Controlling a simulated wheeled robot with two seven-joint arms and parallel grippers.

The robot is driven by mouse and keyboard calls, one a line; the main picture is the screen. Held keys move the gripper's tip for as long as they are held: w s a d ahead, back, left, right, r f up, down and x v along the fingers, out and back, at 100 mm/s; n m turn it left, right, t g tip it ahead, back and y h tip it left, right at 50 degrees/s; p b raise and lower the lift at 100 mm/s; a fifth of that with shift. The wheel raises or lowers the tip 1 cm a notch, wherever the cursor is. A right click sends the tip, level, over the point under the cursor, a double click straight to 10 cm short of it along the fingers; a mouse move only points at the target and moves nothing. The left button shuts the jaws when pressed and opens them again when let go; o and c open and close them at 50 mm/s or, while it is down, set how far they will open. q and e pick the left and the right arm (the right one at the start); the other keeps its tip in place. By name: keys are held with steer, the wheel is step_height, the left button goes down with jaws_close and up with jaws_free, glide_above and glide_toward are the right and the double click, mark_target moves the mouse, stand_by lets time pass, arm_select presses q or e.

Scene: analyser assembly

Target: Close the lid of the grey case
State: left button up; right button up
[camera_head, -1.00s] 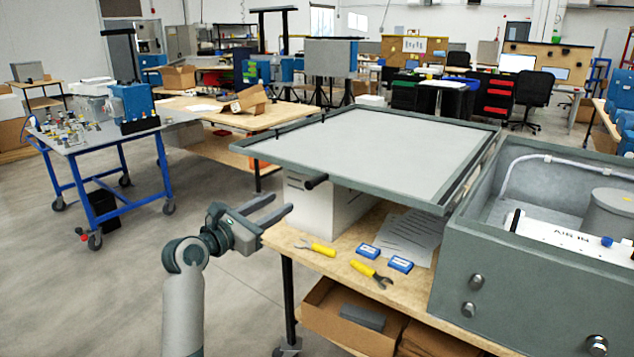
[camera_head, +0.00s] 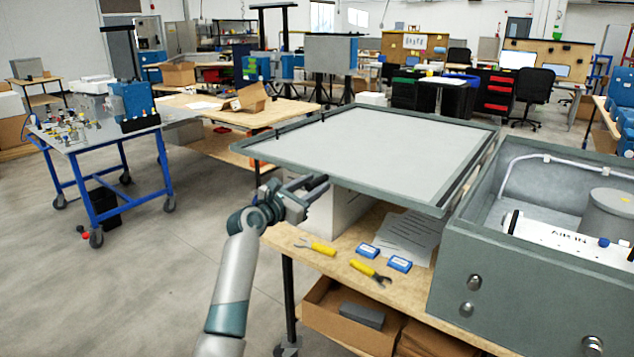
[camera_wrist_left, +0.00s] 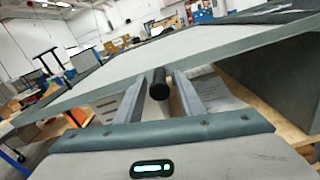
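The grey case (camera_head: 535,270) stands at the right of the wooden bench in the head view, its inside exposed. Its lid (camera_head: 385,145) is open, lying out flat to the left of the case. A black round handle (camera_wrist_left: 158,84) sticks out from the lid's near edge in the left wrist view. My left gripper (camera_head: 317,182) is at that edge in the head view. In the wrist view its two fingers (camera_wrist_left: 160,92) are spread, one on each side of the handle, with narrow gaps. The gripper hides most of the handle in the head view. My right gripper is not in view.
A white box (camera_head: 338,208) stands under the lid. Yellow-handled tools (camera_head: 370,273), blue boxes (camera_head: 400,263) and a paper sheet (camera_head: 408,235) lie on the bench (camera_head: 290,238).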

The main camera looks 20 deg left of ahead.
arm_select(q)
steer(key=shift+x, duration=0.95)
jaws_close()
